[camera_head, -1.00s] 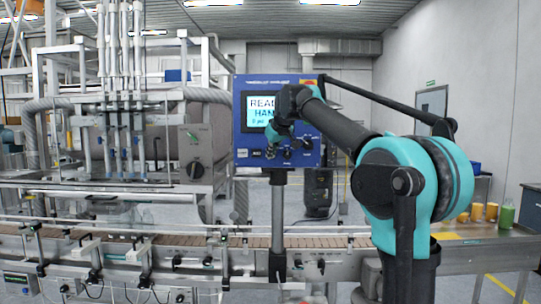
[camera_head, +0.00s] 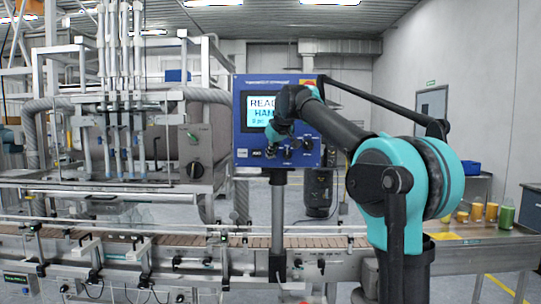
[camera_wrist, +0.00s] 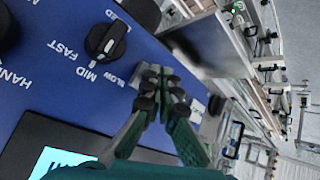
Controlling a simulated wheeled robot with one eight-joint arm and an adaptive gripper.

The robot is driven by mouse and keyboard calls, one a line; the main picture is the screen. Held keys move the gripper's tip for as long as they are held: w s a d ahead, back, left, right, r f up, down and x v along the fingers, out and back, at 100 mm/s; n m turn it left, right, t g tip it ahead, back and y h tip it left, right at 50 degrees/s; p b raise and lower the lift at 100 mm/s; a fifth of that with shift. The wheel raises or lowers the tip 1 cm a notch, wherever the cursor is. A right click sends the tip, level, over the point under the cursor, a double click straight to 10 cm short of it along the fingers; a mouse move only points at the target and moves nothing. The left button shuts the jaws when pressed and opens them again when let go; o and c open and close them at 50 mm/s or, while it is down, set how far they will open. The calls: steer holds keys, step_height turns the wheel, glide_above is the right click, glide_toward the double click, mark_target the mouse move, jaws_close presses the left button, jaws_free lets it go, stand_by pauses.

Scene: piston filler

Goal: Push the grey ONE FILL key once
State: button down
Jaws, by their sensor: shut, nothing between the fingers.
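The blue control panel (camera_head: 283,84) stands on a post in the head view, with its lit screen (camera_head: 261,108) partly covered by my arm. Small keys (camera_head: 242,153) sit along its lower left edge; their lettering is too small to read. My gripper (camera_head: 270,150) is in front of the lower part of the panel. In the wrist view my gripper (camera_wrist: 165,82) is shut and empty, its fingertips over the blue face near the SLOW mark. A pale key (camera_wrist: 197,107) shows just beyond the fingers, partly hidden. I cannot tell which key is ONE FILL, or whether the fingertips touch anything.
A black speed knob (camera_wrist: 106,39) marked SLOW, MID and FAST is close beside the fingers. The conveyor (camera_head: 320,242) runs below the panel. Filling nozzles and a tank (camera_head: 195,145) stand to the left. Yellow and green containers (camera_head: 491,212) stand at the right.

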steer(key=shift+w, duration=0.25)
steer(key=shift+s, duration=0.2)
stand_by(0.4)
steer(key=shift+s, duration=0.65)
steer(key=s, duration=0.5)
steer(key=shift+a, duration=0.1)
steer(key=shift+f, duration=0.1)
stand_by(0.5)
